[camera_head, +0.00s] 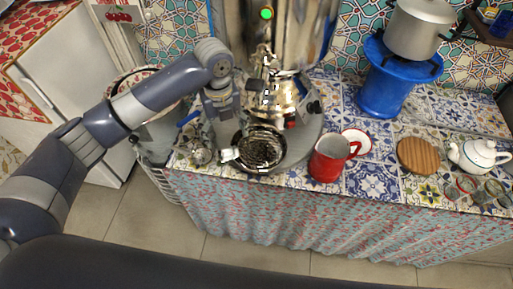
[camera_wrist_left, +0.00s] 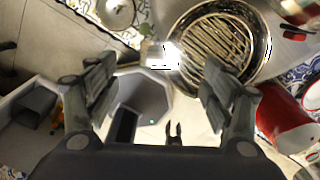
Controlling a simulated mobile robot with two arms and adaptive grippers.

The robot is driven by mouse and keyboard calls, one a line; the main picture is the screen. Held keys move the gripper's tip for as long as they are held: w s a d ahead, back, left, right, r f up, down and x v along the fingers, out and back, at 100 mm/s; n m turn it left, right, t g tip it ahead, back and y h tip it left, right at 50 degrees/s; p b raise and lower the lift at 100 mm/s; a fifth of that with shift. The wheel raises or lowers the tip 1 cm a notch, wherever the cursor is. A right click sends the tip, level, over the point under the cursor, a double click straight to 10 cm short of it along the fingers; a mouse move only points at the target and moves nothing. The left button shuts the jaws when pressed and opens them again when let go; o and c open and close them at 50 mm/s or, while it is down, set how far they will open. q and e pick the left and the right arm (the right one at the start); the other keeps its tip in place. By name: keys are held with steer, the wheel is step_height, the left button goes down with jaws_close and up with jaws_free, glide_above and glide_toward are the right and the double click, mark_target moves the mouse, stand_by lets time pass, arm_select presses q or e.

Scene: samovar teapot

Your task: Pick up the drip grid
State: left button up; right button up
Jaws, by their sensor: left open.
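The drip grid (camera_head: 260,148) is a round, dark slatted piece in a shiny rim, on the round grey tray at the counter's front edge below the samovar (camera_head: 280,95). In the left wrist view the drip grid (camera_wrist_left: 215,40) shows at top right, with a bright white block (camera_wrist_left: 160,54) by its left rim. My left gripper (camera_head: 226,138) points down at the grid's left side. In its wrist view the fingers (camera_wrist_left: 157,70) are apart, with the white block seen between them and the grid beyond the right finger. Contact cannot be told. My right gripper is out of view.
A red mug (camera_head: 328,160) stands close to the right of the grid, with a red-rimmed saucer (camera_head: 357,142) behind it. A small metal item (camera_head: 202,154) lies left. Farther right are a wooden disc (camera_head: 417,155), a white teapot (camera_head: 474,155) and a blue stand (camera_head: 385,90).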

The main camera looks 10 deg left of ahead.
mark_target(228, 149)
arm_select(q)
step_height(228, 149, down, 3)
steer(key=shift+f, duration=0.2)
steer(key=shift+f+p, duration=0.85)
steer(key=shift+f, duration=1.85)
steer(key=c, duration=1.2)
